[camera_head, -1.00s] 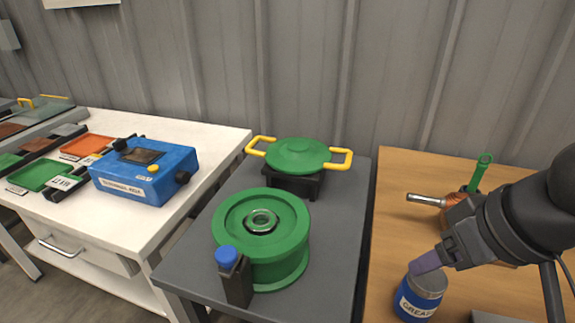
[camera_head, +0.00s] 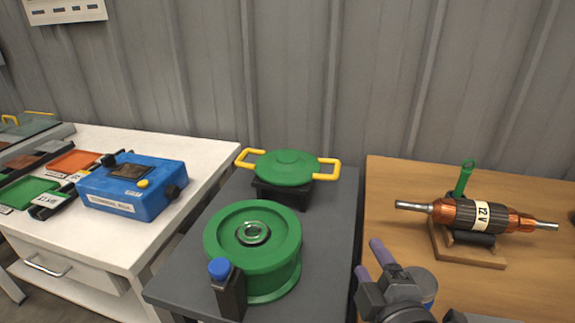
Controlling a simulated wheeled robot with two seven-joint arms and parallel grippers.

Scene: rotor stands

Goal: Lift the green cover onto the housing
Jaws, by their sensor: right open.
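The green cover (camera_head: 287,166) has two yellow side handles and rests on a black block (camera_head: 292,195) at the back of the grey table. The green housing (camera_head: 258,271) is a round drum in front of it, with a metal ring (camera_head: 253,232) at the centre of its top. The cover is apart from the housing. My right gripper (camera_head: 377,256) is at the lower right, over the left edge of the wooden table. Its purple-grey fingers are spread and nothing shows between them. The left gripper is not in view.
A black post with a blue cap (camera_head: 219,269) stands against the housing's front. A blue device (camera_head: 134,185) and coloured trays lie on the white table (camera_head: 213,146). A copper-wound rotor (camera_head: 480,215) rests on a wooden stand at right, with a green-handled tool behind.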

